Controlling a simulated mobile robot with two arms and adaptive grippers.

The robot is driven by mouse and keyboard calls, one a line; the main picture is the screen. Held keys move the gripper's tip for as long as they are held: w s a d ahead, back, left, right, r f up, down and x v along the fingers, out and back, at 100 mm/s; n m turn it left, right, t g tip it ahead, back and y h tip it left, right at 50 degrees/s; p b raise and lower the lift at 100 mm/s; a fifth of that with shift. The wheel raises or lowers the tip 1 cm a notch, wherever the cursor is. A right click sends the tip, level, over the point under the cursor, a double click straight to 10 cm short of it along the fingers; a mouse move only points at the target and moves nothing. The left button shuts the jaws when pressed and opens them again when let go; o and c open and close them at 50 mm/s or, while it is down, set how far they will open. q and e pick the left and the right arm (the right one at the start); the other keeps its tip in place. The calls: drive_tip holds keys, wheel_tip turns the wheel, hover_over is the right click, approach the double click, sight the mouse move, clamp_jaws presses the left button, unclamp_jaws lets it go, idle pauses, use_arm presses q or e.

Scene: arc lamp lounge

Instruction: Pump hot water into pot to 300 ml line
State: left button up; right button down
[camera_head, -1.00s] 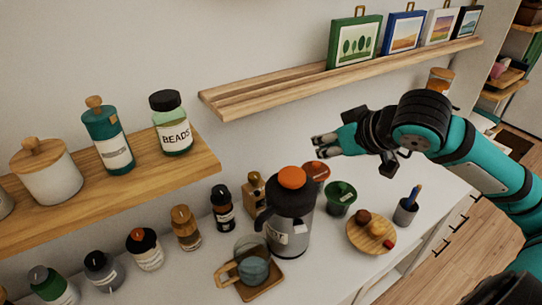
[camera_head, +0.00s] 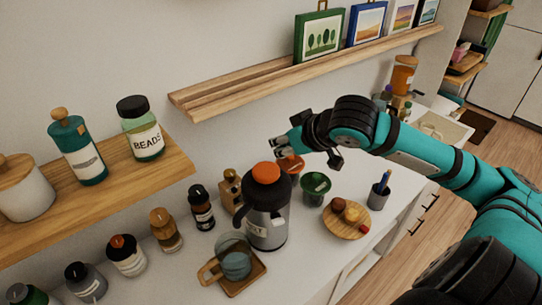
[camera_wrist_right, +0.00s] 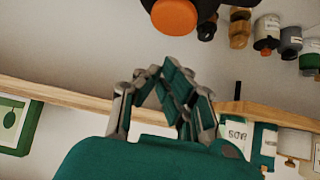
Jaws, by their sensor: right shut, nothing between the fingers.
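The pump flask (camera_head: 267,229) stands on the white counter, grey with a dark top and an orange pump button (camera_head: 266,172). The orange button also shows at the top of the right wrist view (camera_wrist_right: 174,17). The glass pot (camera_head: 236,264) with a wooden handle sits on a wooden coaster (camera_head: 246,283), left of and in front of the flask. Its markings are too small to read. My right gripper (camera_head: 278,148) is shut and empty, behind and above the flask, apart from the button. Its closed fingers (camera_wrist_right: 158,72) show in the right wrist view. My left gripper is not visible.
A green cup (camera_head: 316,186) and a round wooden board (camera_head: 346,222) with small items stand right of the flask, with a pen cup (camera_head: 378,197) beyond. Several bottles line the counter at left. A wall shelf (camera_head: 270,80) holds pictures behind my right arm.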

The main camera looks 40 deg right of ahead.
sight(267, 168)
drive_tip(key=p+x, duration=0.1)
drive_tip(key=x, duration=0.2)
drive_tip(key=shift+w, duration=0.25)
drive_tip(key=f, duration=0.2)
drive_tip(key=w+f, duration=0.1)
drive_tip(key=f, duration=0.1)
drive_tip(key=shift+a+p, duration=0.1)
drive_tip(key=shift+p, duration=0.3)
drive_tip(key=shift+s+f, duration=0.1)
drive_tip(key=shift+f, duration=0.4)
drive_tip(key=shift+f, duration=1.15)
